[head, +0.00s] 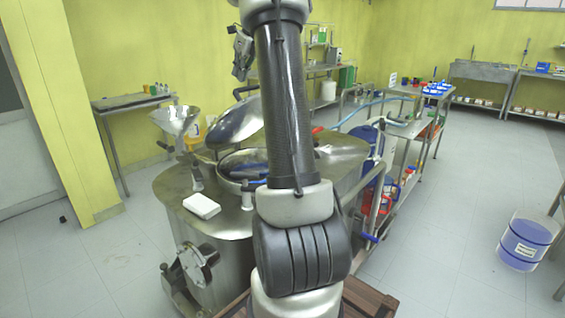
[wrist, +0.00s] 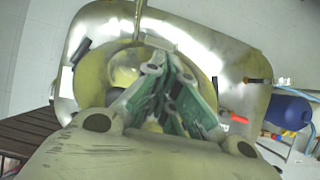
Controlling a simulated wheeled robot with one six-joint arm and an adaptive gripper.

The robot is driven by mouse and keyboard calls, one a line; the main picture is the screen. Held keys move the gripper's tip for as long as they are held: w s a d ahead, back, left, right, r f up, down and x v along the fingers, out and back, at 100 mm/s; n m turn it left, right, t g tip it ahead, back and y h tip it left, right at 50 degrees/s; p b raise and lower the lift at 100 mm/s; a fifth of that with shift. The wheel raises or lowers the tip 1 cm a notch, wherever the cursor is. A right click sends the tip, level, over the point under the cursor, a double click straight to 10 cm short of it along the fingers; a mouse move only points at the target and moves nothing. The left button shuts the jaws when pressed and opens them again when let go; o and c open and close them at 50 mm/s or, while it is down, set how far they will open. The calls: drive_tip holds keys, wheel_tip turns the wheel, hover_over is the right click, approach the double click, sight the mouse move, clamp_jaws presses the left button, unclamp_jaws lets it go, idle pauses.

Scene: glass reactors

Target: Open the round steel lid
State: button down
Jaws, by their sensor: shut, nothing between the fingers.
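The round steel lid (head: 235,121) stands tilted up at the back of the round opening (head: 232,165) in the top of the steel reactor (head: 175,190). The opening shows dark inside, partly hidden behind my arm. My gripper shows in the wrist view (wrist: 166,92) with its green-padded fingers together and nothing between them. In the head view, part of my wrist and gripper (head: 243,55) shows high above the lid, left of my arm. I cannot tell the exact gap between fingers and lid. In the wrist view the fingers hide part of a round yellowish shape (wrist: 125,66).
A steel funnel (head: 176,120) and a white block (head: 201,206) are on the left of the reactor top. A blue container (head: 366,142) and a cart stand to the right. A blue bucket (head: 527,240) is on the floor at far right. The floor between is clear.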

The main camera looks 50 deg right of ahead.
drive_tip(key=w, duration=0.2)
drive_tip(key=w+r, duration=0.1)
drive_tip(key=w, duration=0.1)
drive_tip(key=shift+a+r, duration=0.1)
drive_tip(key=shift+r, duration=0.1)
drive_tip(key=shift+r, duration=0.1)
idle(1.0)
